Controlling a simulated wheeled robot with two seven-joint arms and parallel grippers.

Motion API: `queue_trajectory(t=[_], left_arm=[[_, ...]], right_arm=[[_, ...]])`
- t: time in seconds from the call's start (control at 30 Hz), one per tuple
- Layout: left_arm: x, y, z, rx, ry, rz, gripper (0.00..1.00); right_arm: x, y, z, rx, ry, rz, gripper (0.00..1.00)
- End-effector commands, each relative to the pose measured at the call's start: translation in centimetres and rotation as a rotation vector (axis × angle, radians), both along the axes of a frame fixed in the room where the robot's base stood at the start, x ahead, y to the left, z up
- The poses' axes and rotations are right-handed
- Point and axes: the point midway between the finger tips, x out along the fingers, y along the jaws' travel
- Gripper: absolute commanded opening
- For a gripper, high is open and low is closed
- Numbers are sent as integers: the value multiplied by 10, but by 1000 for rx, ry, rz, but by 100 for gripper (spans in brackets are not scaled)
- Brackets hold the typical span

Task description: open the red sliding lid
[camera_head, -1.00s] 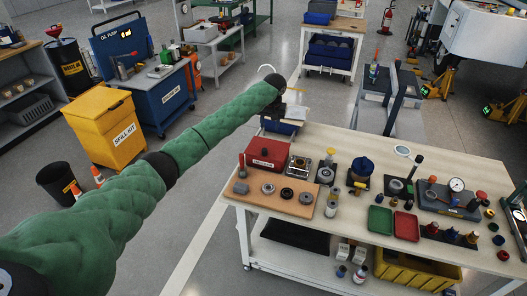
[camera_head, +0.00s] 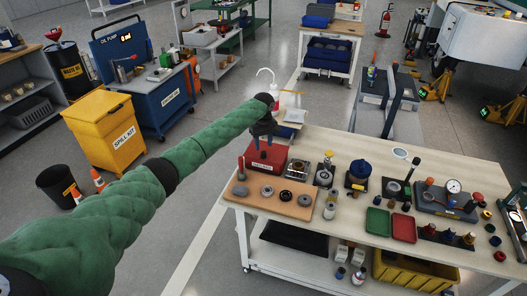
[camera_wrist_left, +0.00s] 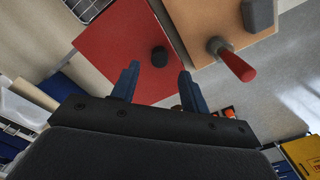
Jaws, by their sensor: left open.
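The red sliding lid (camera_head: 268,163) tops a box at the back left of the workbench. In the left wrist view the lid (camera_wrist_left: 110,45) is a flat red panel with a short black knob (camera_wrist_left: 159,57) near one edge. My left gripper (camera_head: 263,142) is right over the lid, pointing down. In the left wrist view its two blue fingers (camera_wrist_left: 158,80) are apart and empty. The knob shows just past the fingertips, roughly in line with the gap between them. I cannot tell the exact height. My gripper hides part of the lid in the head view. My right gripper is not in view.
A red-handled tool (camera_head: 241,168) stands upright on the wooden board (camera_head: 244,195) close to the lid; it also shows near a finger in the left wrist view (camera_wrist_left: 235,62). A metal fixture (camera_head: 298,168) stands right of the box. Green and red trays lie further right.

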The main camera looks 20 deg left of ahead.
Motion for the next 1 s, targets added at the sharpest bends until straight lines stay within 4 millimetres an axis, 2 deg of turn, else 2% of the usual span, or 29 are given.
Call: queue_trajectory(t=[0.2, 0.4, 0.77, 1.0], left_arm=[[0, -1, -30, 0, 1, 0, 45], [0, 0, -48, 0, 0, -2, 45], [0, 0, -54, 0, -1, -2, 45], [0, 0, -54, 0, -1, -2, 0]], right_arm=[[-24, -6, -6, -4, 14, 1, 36], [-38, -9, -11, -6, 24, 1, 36], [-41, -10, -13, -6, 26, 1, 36], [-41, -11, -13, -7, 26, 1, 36]])
